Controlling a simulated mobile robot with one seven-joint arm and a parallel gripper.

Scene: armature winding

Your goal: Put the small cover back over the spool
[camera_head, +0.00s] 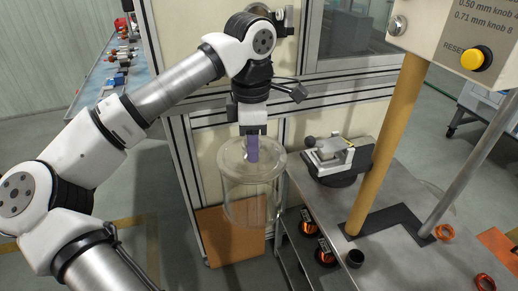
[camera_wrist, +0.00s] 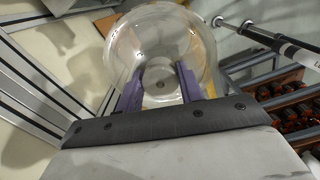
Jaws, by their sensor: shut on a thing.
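The small cover (camera_head: 236,193) is a clear, see-through cylinder with a round top. My gripper (camera_head: 252,154) points down from above and is shut on the middle of its top. The cover hangs upright in the air, left of the grey bench. In the wrist view the cover's round top (camera_wrist: 205,62) fills the upper middle, with the purple fingers (camera_wrist: 161,82) on either side of its centre. I cannot make out for certain a spool standing uncovered on the bench. Copper-coloured spools (camera_head: 325,252) sit on a lower shelf below the bench edge.
A panel with a yellow button (camera_head: 477,58) overhangs at right. A cream cabinet (camera_head: 210,155) stands close behind the cover.

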